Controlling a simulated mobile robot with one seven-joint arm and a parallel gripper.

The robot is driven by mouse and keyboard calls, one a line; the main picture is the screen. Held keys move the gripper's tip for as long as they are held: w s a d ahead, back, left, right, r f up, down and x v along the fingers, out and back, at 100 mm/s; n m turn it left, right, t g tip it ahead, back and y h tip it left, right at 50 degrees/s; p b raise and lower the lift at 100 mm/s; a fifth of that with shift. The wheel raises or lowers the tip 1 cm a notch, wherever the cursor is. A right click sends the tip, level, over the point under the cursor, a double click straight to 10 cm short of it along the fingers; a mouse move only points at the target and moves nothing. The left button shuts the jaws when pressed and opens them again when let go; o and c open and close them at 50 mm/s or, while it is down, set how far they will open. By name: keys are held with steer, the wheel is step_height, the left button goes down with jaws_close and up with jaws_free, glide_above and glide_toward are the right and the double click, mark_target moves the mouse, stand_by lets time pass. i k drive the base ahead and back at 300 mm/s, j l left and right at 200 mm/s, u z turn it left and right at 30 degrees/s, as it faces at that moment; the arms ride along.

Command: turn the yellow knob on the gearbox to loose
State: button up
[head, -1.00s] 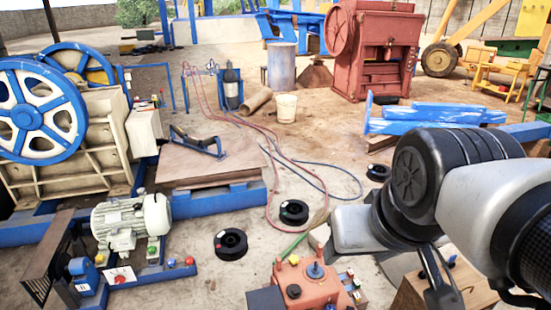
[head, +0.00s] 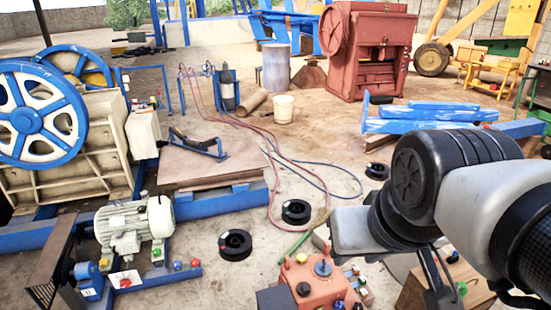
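An orange-red box-shaped housing, which looks like the gearbox (head: 328,287), stands at the bottom middle of the head view, its lower part cut off by the frame edge. A small yellow knob (head: 301,258) sits on its top at the far left. The knob's setting is too small to read. My gripper (head: 440,280) hangs at the lower right, to the right of the gearbox and apart from the yellow knob. Its dark fingers are partly hidden by my arm, and their opening is unclear.
A wooden box (head: 466,292) stands right of the gearbox, below my arm. A green-grey motor (head: 130,225) and a blue-wheeled crusher (head: 100,165) are at left. Black spools (head: 235,245) and red and blue hoses (head: 325,187) lie on the floor behind the gearbox.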

mark_target(301, 257)
steer(key=j+z, duration=0.15)
steer(key=j, duration=0.4)
steer(key=k+j+z, duration=0.1)
steer(key=j, duration=0.45)
steer(key=j+z, duration=0.25)
steer(key=j, duration=0.3)
steer(key=j+z, duration=0.3)
steer(key=j, duration=0.2)
steer(key=i+j+z, duration=0.1)
steer(key=j+z, duration=0.15)
steer(key=j, duration=0.3)
steer(key=j+z, duration=0.3)
steer(key=j, duration=0.2)
steer(key=i+j+z, duration=0.15)
steer(key=j, duration=0.2)
steer(key=i+j+z, duration=0.15)
steer(key=j, duration=0.2)
steer(key=i+j+z, duration=0.2)
steer(key=j, duration=0.15)
steer(key=i+j+z, duration=0.1)
steer(key=i+j, duration=0.25)
steer(key=j, duration=0.25)
steer(key=i+j+z, duration=0.15)
steer(key=i+j, duration=0.05)
steer(key=j, duration=0.1)
